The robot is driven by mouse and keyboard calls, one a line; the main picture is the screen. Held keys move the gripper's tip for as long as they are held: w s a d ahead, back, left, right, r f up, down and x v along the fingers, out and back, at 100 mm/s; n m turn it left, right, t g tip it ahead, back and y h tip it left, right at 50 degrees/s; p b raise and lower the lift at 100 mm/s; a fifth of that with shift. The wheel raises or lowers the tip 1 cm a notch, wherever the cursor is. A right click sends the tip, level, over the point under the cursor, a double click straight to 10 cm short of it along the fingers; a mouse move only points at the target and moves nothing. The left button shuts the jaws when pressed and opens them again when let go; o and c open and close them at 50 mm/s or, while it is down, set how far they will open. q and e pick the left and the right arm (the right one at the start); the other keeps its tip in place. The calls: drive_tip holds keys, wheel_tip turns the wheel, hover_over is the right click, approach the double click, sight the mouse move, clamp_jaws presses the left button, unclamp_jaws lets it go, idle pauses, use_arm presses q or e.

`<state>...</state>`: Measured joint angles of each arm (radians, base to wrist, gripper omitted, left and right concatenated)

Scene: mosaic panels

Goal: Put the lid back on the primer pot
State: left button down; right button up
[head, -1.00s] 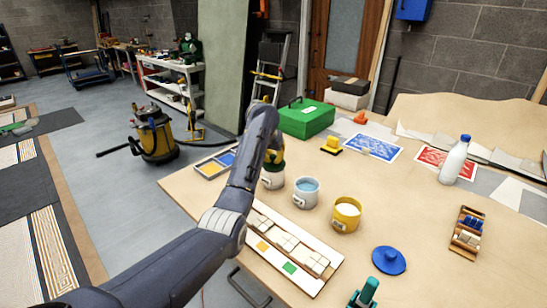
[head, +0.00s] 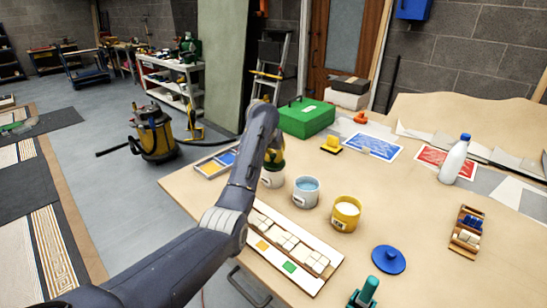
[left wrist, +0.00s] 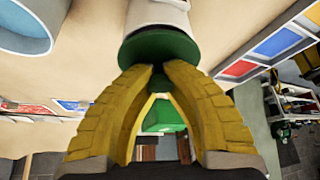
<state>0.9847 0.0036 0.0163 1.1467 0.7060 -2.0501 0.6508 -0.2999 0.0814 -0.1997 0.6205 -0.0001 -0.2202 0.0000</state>
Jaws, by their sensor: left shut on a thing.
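My left gripper (left wrist: 160,95) has yellow ridged fingers and is shut on the knob of a green lid (left wrist: 158,50). In the left wrist view the lid lies against the end of a white pot (left wrist: 157,14); I cannot tell whether it is fully seated. In the head view this white pot (head: 271,179) is the leftmost of three, under my left gripper (head: 273,160), and my arm partly hides it. My right gripper is not in view.
A pot of light blue paint (head: 306,193) and a yellow pot (head: 345,214) stand to the right. A tile board (head: 322,273) lies in front. A blue lid (head: 388,260) and teal object (head: 364,293) are nearer the front. A green box (head: 305,119) stands behind.

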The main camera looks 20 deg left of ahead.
use_arm(q)
drive_tip(key=shift+f, duration=0.2)
idle(1.1)
drive_tip(key=c, duration=0.8)
unclamp_jaws()
drive_tip(key=shift+r, duration=3.5)
clamp_jaws()
